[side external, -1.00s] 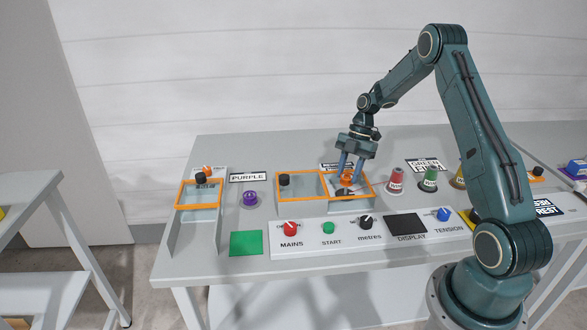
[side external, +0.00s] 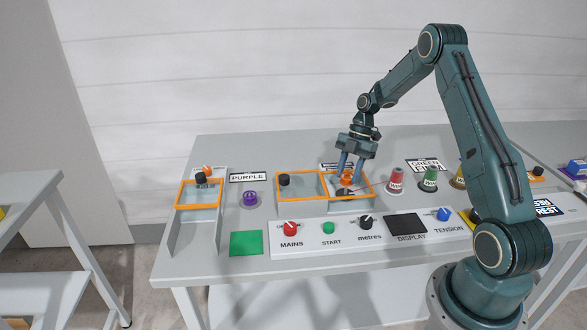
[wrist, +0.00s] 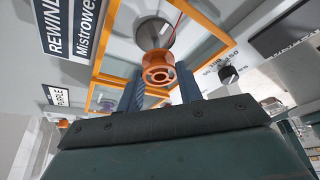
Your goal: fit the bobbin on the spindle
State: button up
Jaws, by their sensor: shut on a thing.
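My gripper (side external: 350,172) points down over the right-hand orange-framed bay in the side view, its blue fingers close together. It is shut on a small orange bobbin (side external: 346,179). In the wrist view the orange bobbin (wrist: 157,70) shows a flanged, hollow end between the fingertips. Behind it is a round grey disc (wrist: 154,31), seen through or inside the orange frame. A dark round shape (side external: 344,192) lies just below the bobbin in the side view. I cannot make out the spindle, or whether the bobbin touches anything there.
A control strip with a red knob (side external: 290,229) runs in front. The back of the table is clear.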

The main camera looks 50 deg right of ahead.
aim_at(348, 182)
jog(key=shift+f, duration=2.05)
dwell(0.5)
jog(key=o, duration=1)
jog(key=shift+r, duration=0.1)
jog(key=v, duration=1.3)
jog(key=shift+d+r, duration=0.2)
jog(key=shift+r, duration=0.05)
